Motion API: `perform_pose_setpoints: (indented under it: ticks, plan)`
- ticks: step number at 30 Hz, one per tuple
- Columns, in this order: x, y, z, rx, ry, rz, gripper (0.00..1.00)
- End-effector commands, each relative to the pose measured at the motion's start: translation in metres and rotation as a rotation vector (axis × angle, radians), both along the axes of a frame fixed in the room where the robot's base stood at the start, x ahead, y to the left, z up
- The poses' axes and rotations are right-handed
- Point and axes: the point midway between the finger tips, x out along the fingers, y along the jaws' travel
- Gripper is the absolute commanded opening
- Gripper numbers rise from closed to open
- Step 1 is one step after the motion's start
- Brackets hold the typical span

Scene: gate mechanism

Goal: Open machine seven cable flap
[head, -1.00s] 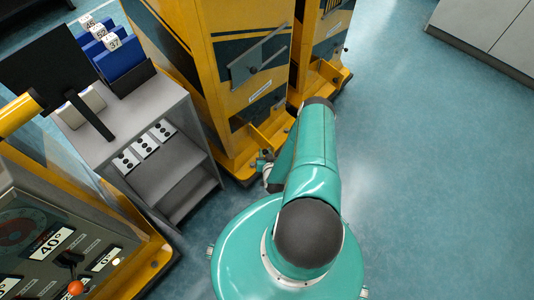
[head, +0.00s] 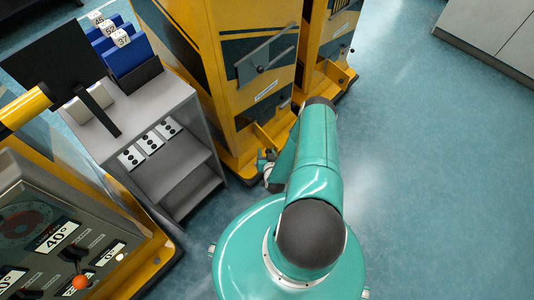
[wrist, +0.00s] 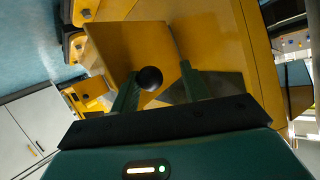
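My gripper (wrist: 160,72) shows in the wrist view with two green fingers spread apart. In the head view my gripper (head: 270,172) is small and mostly hidden by my arm, low beside the nearer yellow machine (head: 228,110). That machine has a grey upper panel with a bar handle (head: 268,60) and a lower dark panel, partly hidden. I cannot read a machine number or single out the cable flap.
A second yellow machine (head: 324,45) stands behind to the right. A grey shelf unit (head: 185,108) with blue binders (head: 130,58) is at left. A control console (head: 60,235) fills the lower left. A grey cabinet (head: 490,30) is at top right. Blue floor (head: 440,180) is clear at right.

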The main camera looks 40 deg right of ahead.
Motion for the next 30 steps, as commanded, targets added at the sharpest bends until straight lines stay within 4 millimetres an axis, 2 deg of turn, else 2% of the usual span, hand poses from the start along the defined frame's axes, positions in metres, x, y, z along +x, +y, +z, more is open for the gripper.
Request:
perform_pose_setpoints:
  ticks: [1, 11, 17, 24, 30]
  plan:
    - [0.005, -0.007, 0.005, -0.013, -0.015, -0.009, 0.47]
    - [-0.004, -0.005, 0.007, -0.013, -0.011, -0.013, 0.47]
    - [-0.034, 0.012, 0.017, -0.007, -0.003, -0.009, 0.47]
    - [-0.079, 0.038, 0.036, -0.003, 0.001, -0.005, 0.47]
    - [-0.106, 0.052, 0.048, -0.002, 0.001, -0.003, 0.47]
